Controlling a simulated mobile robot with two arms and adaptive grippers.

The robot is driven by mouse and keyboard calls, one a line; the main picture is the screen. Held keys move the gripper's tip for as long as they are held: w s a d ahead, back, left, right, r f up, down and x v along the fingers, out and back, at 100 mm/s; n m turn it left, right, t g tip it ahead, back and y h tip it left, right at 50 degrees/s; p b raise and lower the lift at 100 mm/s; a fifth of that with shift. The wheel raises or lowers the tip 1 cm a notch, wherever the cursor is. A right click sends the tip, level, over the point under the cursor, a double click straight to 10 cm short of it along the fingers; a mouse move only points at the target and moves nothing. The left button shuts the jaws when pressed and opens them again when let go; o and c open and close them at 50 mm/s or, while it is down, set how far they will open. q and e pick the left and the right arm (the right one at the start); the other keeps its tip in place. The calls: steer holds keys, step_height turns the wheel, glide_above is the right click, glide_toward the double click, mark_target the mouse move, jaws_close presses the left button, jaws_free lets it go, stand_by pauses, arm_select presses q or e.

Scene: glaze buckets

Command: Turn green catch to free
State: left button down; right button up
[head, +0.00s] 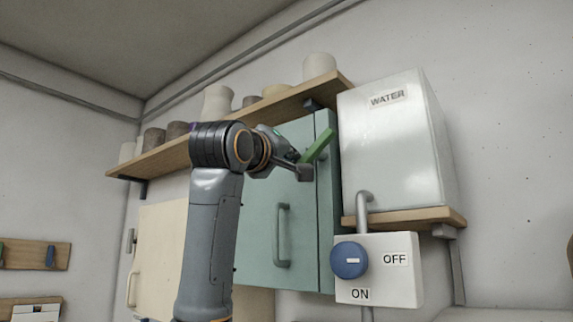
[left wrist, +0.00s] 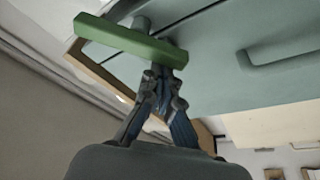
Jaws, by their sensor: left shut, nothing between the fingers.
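The green catch (head: 319,145) is a bar at the upper right of the teal cabinet (head: 262,228). In the head view it slants from lower left up to the right, across the edge of the door. In the left wrist view the green catch (left wrist: 125,40) sits on a short grey pivot, with the teal door behind it. My left gripper (head: 304,172) is shut and empty, just below the lower end of the catch. In the left wrist view the fingertips (left wrist: 160,75) are close to the bar's right end; I cannot tell whether they touch. My right gripper is not in view.
A wooden shelf (head: 170,155) with several pots runs above the cabinet. A white WATER tank (head: 390,145) stands close on the right, over a box with a blue knob (head: 349,260) marked ON and OFF. A grey door handle (head: 282,236) sticks out below the catch.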

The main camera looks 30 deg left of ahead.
arm_select(q)
steer(key=n, duration=0.2)
steer(key=d+f+n+g+y+b, duration=0.1)
steer(key=n, duration=0.2)
steer(key=d+f+n+g, duration=0.1)
steer(key=n, duration=0.1)
steer(key=shift+w+f+n+b, duration=0.15)
steer(key=shift+f+n+b, duration=0.1)
steer(key=shift+n+b, duration=0.15)
steer(key=shift+d, duration=0.1)
stand_by(0.6)
